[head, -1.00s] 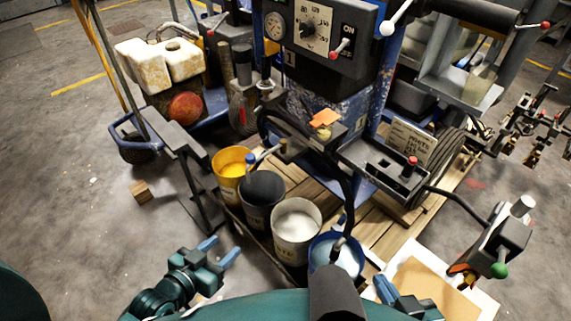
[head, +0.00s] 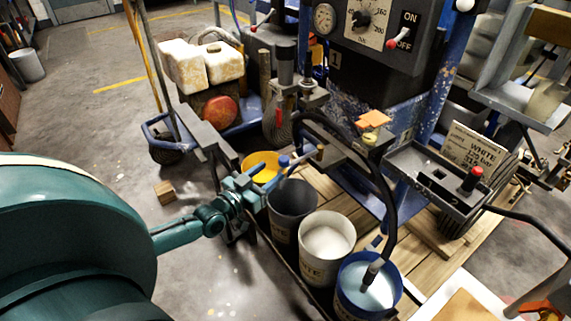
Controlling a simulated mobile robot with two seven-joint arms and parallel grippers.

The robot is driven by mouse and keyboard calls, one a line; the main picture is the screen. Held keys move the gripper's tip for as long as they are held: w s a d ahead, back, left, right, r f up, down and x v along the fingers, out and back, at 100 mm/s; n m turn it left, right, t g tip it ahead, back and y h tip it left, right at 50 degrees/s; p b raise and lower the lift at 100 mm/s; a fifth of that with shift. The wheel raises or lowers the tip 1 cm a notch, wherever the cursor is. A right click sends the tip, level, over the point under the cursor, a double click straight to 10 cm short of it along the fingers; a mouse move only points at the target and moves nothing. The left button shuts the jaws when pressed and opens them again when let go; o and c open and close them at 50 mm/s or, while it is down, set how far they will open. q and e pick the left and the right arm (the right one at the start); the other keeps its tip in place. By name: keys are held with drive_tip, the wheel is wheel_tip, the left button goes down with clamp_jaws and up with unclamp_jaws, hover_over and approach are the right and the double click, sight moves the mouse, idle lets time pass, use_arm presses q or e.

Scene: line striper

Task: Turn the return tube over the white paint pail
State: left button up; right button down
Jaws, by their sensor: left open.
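The return tube (head: 302,157) is a short grey tube with a blue end, sticking out from the machine above the gap between the yellow pail (head: 259,168) and the dark pail (head: 292,198). The white paint pail (head: 327,236) stands in front of the dark pail, and the tube's end is not over it. My left gripper (head: 268,175) has blue fingers and is open beside the tube's blue end. I cannot tell if it touches. The fingers partly cover the yellow and dark pails. My right gripper is not in view.
A blue pail (head: 368,287) of pale liquid, with a black hose (head: 383,205) dipping in, stands at the front of the row. The control box (head: 370,35) rises behind. A small wood block (head: 165,192) lies on the floor. Floor left of the pails is mostly clear.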

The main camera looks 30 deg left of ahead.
sight(280, 164)
use_arm(q)
drive_tip(key=w, duration=0.2)
drive_tip(key=w+b, duration=0.1)
drive_tip(key=w, duration=0.1)
drive_tip(key=w+d, duration=0.1)
drive_tip(key=w, duration=0.2)
drive_tip(key=shift+b, duration=0.3)
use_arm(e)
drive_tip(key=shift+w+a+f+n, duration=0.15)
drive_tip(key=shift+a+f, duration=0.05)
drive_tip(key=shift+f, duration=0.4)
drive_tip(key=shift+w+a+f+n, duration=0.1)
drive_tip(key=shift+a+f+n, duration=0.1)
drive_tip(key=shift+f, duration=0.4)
use_arm(q)
clamp_jaws()
